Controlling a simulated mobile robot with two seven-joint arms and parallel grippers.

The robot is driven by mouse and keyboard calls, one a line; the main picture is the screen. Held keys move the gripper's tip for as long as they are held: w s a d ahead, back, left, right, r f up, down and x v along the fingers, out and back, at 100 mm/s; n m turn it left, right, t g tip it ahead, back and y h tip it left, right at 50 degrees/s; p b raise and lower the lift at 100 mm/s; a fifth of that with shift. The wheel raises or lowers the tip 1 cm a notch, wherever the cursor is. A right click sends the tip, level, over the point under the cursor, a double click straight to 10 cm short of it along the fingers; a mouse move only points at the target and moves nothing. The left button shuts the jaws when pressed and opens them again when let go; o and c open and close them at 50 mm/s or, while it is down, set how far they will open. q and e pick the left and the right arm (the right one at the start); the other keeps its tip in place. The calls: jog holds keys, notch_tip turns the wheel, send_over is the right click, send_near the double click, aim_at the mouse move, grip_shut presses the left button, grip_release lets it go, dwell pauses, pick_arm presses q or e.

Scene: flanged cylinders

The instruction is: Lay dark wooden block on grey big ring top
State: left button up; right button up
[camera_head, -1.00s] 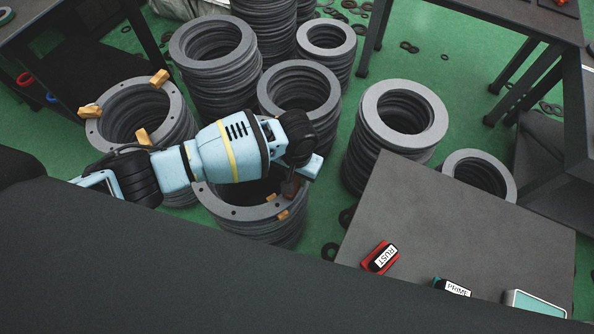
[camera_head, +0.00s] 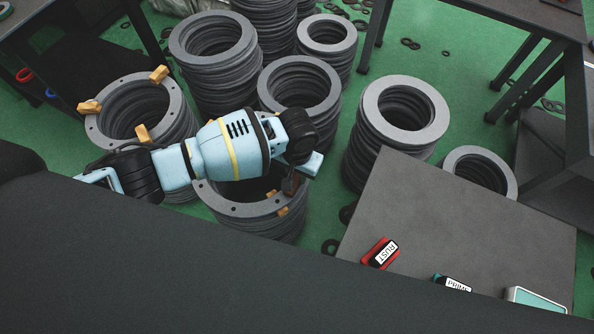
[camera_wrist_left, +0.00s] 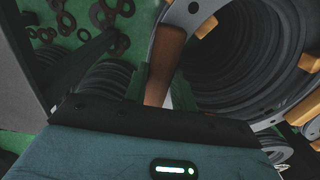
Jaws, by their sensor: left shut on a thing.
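The grey big ring top (camera_head: 230,206) caps a stack of grey rings at centre-left. Pale wooden blocks (camera_head: 283,211) sit on its near right rim. My left gripper (camera_head: 291,186) is over the right side of this ring, fingers down, and mostly hidden by my arm. It is shut on the dark wooden block (camera_wrist_left: 165,62), which shows as a reddish-brown bar in the left wrist view. There the block overlaps the ring's rim (camera_wrist_left: 184,14); I cannot tell whether it touches. My right gripper is not in view.
Another flanged stack (camera_head: 101,131) at left carries pale wooden blocks. More ring stacks (camera_head: 404,108) stand behind and to the right. A grey table (camera_head: 470,220) at right holds a red box (camera_head: 379,254) and other containers. Loose black rings lie on the green floor.

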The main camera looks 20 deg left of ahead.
aim_at(297, 176)
pick_arm(q)
jog(key=shift+f, duration=0.25)
jog(key=shift+f, duration=0.25)
jog(key=o, duration=1.1)
jog(key=shift+c, duration=0.2)
notch_tip(297, 176, up, 7)
jog(key=shift+f+p, duration=0.1)
jog(key=shift+p, duration=0.7)
jog(key=shift+r, duration=0.5)
jog(key=shift+s, duration=0.1)
